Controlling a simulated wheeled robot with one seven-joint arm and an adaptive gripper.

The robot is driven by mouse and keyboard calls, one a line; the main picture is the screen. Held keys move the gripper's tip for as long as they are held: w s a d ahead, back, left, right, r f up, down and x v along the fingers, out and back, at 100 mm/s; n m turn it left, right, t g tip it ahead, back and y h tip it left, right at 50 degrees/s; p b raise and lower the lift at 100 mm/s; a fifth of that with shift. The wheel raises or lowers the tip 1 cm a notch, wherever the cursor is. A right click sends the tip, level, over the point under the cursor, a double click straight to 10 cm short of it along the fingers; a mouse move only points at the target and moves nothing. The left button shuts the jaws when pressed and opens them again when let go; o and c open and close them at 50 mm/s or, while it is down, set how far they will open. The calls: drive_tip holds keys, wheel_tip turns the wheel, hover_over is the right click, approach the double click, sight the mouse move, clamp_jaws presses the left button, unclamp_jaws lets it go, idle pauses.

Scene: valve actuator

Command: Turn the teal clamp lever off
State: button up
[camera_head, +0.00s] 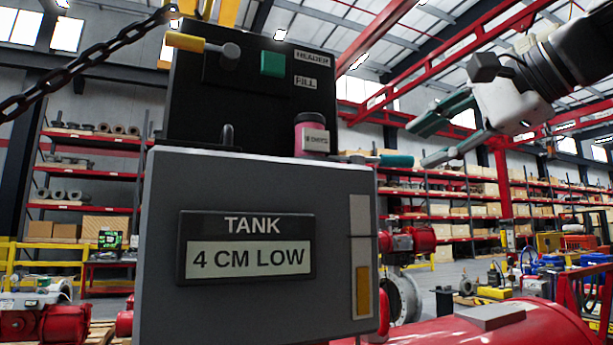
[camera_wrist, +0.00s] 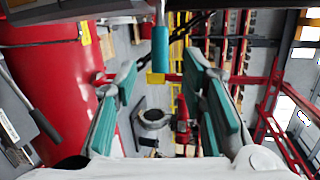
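The teal clamp lever (camera_head: 396,160) sticks out to the right from the top right edge of the grey tank box, roughly level. Its teal grip is at the outer end of a grey rod. My gripper (camera_head: 418,146) comes in from the upper right, open and empty, with its teal-padded fingertips just right of the grip in the head view. In the wrist view the teal lever grip (camera_wrist: 160,50) hangs from the top middle, in line with the gap between my open fingers (camera_wrist: 161,72). I see no contact; the exact depth is unclear.
The grey tank box (camera_head: 330,240) bears a sign (camera_head: 247,247) reading "TANK 4 CM LOW". A black housing (camera_head: 230,115) above it has a yellow-handled lever (camera_head: 186,42) and a teal block (camera_head: 272,64). A pink jar (camera_head: 311,135) stands close to the clamp lever.

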sight(404, 159)
drive_tip(key=x, duration=0.7)
drive_tip(key=shift+c, duration=0.4)
clamp_jaws()
